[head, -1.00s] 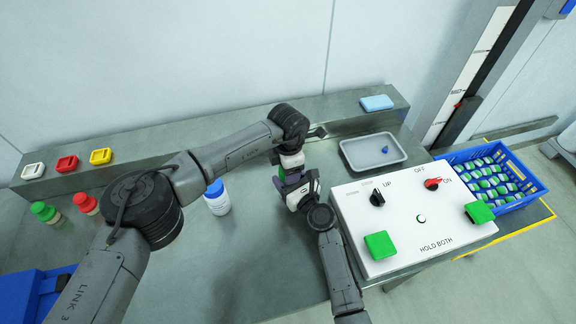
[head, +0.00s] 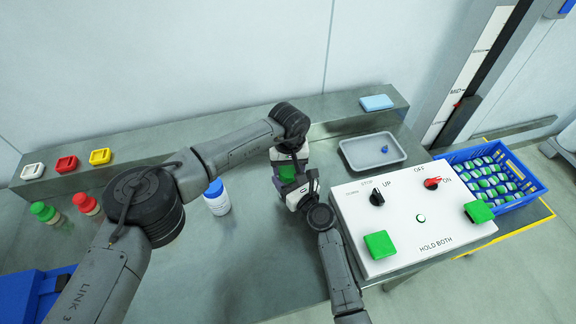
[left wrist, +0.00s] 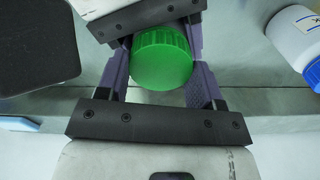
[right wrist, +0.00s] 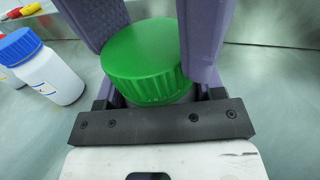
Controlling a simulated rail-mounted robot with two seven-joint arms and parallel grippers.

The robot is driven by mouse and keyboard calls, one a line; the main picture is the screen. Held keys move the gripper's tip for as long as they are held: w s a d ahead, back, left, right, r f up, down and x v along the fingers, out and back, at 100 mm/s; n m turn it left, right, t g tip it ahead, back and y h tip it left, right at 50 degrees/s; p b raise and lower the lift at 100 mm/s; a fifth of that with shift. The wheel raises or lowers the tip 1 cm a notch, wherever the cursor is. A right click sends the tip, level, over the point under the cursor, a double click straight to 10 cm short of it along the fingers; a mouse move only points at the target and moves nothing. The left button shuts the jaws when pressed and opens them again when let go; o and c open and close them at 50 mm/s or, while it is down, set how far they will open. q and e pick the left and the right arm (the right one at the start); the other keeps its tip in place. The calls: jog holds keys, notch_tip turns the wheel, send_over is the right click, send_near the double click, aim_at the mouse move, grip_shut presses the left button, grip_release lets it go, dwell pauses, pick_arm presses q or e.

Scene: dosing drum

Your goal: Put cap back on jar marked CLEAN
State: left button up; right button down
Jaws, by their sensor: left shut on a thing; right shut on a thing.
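The green cap (head: 287,173) is between my two grippers, which meet closely over the bench. It also shows in the left wrist view (left wrist: 162,58) and the right wrist view (right wrist: 147,60). My left gripper (head: 286,166) comes from the back with its purple fingers either side of the cap, seemingly shut on it. My right gripper (head: 292,184) is just below and in front, seemingly shut on the jar under the cap. The jar's body is hidden by fingers and cap, so no marking can be read. I cannot tell how well the cap is seated.
A white jar with a blue cap (head: 217,198) stands on the bench to the left. Green-capped (head: 44,211) and red-capped (head: 86,203) jars stand far left. A grey tray (head: 347,151) lies behind right. The control box (head: 400,255) and blue crate (head: 533,187) are at right.

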pick_arm(q)
jog(key=m, duration=0.8)
jog(key=shift+d, duration=0.1)
jog(key=o, duration=0.9)
jog(key=shift+r, duration=2.25)
jog(key=shift+c, duration=0.5)
